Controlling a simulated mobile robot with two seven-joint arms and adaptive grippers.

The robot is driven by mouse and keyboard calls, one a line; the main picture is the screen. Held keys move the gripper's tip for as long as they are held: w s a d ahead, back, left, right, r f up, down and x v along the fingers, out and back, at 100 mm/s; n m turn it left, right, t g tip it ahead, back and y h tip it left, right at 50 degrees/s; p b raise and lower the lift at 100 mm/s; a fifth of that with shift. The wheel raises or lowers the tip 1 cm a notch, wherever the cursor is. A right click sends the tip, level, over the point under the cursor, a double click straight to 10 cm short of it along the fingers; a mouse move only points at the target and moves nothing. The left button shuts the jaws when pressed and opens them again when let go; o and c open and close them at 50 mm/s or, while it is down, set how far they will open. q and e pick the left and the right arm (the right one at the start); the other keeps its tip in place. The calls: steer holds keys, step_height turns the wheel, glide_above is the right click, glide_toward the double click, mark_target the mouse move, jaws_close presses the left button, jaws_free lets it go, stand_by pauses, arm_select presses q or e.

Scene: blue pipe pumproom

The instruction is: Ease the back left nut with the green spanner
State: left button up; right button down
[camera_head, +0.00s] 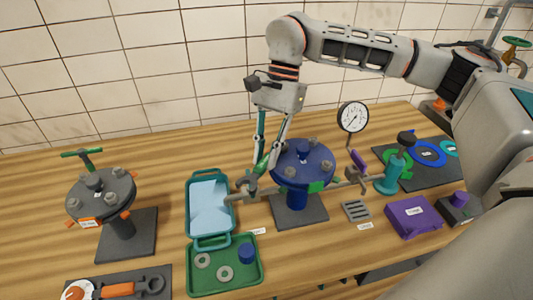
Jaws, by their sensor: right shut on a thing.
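The blue round flange (318,160) stands on a dark square base, with several grey nuts around its top. Its back left nut (277,148) lies right beside my right gripper's fingers, which partly cover that side. My right gripper (266,166) points down at the flange's left edge. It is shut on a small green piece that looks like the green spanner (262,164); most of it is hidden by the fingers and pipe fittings. I cannot tell whether the spanner touches the nut. My left gripper is out of view.
A pressure gauge (353,117) rises behind right of the flange. A blue tray (211,175) and green tray (197,283) stand left. A grey flange (115,188) stands farther left. A purple case (413,218) and dark mat (440,172) lie right.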

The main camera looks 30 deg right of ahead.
steer(key=shift+r, duration=0.3)
steer(key=shift+r, duration=1.75)
